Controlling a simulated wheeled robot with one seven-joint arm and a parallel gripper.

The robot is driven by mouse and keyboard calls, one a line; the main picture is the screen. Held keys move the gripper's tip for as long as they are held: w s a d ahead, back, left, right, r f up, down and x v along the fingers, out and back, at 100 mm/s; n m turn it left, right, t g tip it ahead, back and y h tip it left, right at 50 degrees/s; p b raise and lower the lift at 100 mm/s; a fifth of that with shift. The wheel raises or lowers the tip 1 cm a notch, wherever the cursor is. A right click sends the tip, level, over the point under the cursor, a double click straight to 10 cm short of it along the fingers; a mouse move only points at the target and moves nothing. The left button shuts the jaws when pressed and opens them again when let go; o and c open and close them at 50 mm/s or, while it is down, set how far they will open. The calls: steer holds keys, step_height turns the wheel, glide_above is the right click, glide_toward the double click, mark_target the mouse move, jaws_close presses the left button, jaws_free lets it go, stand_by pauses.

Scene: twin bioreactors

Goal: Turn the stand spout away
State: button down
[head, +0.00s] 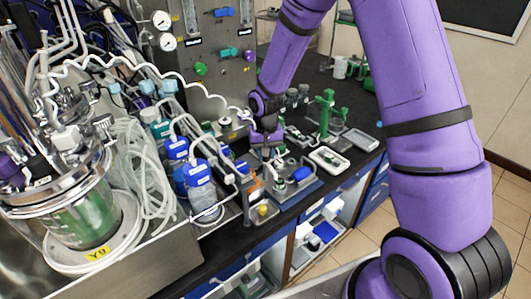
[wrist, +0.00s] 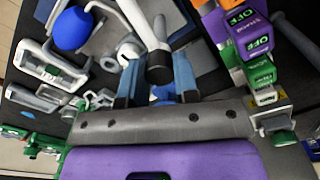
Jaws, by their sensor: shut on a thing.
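My gripper (wrist: 155,72) shows in the wrist view with its two blue fingers either side of a pale tube with a dark end, which looks like the stand spout (wrist: 138,20). The tube runs up and left from between the fingers. In the head view my gripper (head: 265,138) reaches down over the small bench stand (head: 300,190), beside the row of orange and white modules. My gripper hides the spout there, and the exact finger contact cannot be made out.
A blue ball-shaped knob (wrist: 72,28) and a white hook (wrist: 128,52) are close by. Purple and green OFF modules (wrist: 250,38) stand at right. Blue-capped bottles (head: 198,175) and a glass vessel (head: 85,215) are at left. A green stand (head: 325,112) stands behind.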

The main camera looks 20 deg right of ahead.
steer(key=m, duration=0.4)
steer(key=shift+m, duration=0.3)
steer(key=m, duration=0.4)
steer(key=shift+m, duration=0.3)
steer(key=c, duration=0.9)
jaws_free()
steer(key=shift+o, duration=0.2)
step_height(320, 180, up, 11)
